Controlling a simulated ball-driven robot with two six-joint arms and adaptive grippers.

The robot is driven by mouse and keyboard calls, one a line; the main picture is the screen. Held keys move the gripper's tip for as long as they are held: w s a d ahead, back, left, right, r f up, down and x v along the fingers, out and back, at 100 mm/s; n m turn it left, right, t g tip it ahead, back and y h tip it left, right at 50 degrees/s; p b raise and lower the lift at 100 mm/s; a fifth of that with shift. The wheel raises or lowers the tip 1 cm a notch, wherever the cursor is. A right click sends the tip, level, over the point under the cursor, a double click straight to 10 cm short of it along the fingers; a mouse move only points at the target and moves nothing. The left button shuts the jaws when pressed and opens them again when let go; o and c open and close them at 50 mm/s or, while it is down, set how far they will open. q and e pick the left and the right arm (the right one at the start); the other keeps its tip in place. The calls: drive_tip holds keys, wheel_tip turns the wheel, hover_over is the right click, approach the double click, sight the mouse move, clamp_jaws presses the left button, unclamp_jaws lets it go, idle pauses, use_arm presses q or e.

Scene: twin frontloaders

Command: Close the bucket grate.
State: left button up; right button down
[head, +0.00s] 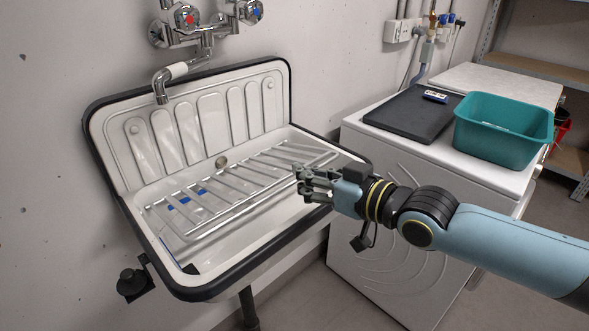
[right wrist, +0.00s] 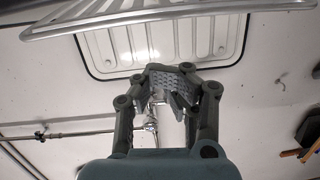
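The bucket grate (head: 225,190) is a silver frame of metal bars. It spans the basin of the white sink (head: 262,228) with black rim; I cannot tell whether it is flat or slightly tilted. Its bars cross the top of the right wrist view (right wrist: 165,18). My right gripper (head: 300,181) is by the grate's right end, over the right part of the basin. Its fingers also show in the right wrist view (right wrist: 171,78), with nothing visibly held. I cannot tell how far they are apart or whether they touch the grate. My left gripper is out of view.
A tap (head: 170,78) overhangs the sink's back. Blue items (head: 187,198) show through the bars. A white washing machine (head: 375,170) stands close to the right, bearing a dark board (head: 410,115) and a teal tub (head: 500,135). The air above the grate's left part is free.

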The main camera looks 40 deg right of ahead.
wheel_tip(320, 180, up, 10)
drive_tip(key=g+h, duration=0.2)
drive_tip(key=g, duration=0.6)
hover_over(286, 186)
wheel_tip(286, 186, down, 7)
drive_tip(key=shift+f, duration=0.1)
wheel_tip(286, 186, down, 3)
drive_tip(key=shift+w+r, duration=0.15)
drive_tip(key=shift+f, duration=0.85)
